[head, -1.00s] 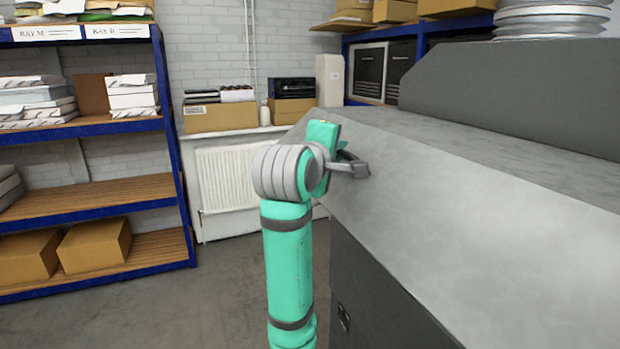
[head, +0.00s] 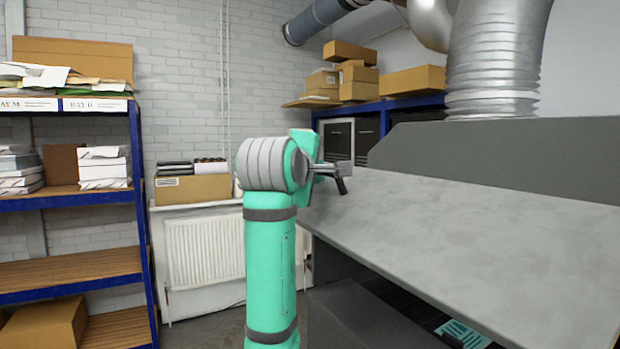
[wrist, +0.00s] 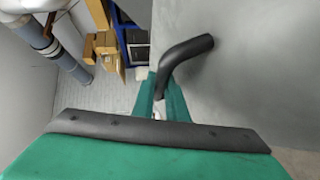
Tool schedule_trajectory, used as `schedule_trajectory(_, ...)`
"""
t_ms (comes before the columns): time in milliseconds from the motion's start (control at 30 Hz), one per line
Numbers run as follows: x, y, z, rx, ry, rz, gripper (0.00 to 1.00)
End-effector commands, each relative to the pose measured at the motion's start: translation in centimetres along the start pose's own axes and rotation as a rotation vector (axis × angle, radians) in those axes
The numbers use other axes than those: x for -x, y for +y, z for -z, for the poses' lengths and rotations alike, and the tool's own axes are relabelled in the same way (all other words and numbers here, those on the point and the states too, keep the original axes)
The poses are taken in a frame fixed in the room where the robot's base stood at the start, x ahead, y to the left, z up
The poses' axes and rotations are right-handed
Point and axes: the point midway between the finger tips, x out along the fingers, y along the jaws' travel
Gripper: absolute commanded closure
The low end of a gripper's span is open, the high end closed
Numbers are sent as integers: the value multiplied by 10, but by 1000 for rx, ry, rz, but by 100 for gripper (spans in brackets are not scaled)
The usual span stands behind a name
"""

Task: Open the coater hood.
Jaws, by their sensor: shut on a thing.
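The coater hood (head: 480,240) is a large grey panel on the right in the head view. It is raised and tilted, with a dark opening (head: 395,310) under its lower edge. Its dark handle (head: 342,184) sticks out near the hood's far left end. In the wrist view the handle (wrist: 188,55) is a curved black bar joined to the grey hood face (wrist: 260,80). My gripper (head: 322,172) is shut on the handle, and its teal fingers (wrist: 160,95) stand either side of the bar's end. The fingertips are partly hidden in the head view.
Blue shelving (head: 75,195) with boxes and paper stands at the left. A radiator (head: 204,250) is on the back wall. Silver ducts (head: 497,50) rise above the machine. A teal item (head: 462,332) shows inside the opening. Some floor is clear between the shelving and machine.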

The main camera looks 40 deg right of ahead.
Motion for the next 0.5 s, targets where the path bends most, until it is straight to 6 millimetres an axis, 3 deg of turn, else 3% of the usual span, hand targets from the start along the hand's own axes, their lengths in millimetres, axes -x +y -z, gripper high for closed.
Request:
schedule_trajectory(267, 0, 0, 0, -1, 0, 0, 100)
schedule_trajectory(300, 0, 0, 0, -1, 1, 0, 80)
schedule_trajectory(333, 0, 0, 0, 0, 1, 0, 73)
schedule_trajectory(367, 0, 0, 0, 0, 1, 1, 69)
schedule_trajectory(500, 0, -1, 1, 0, 2, 2, 69)
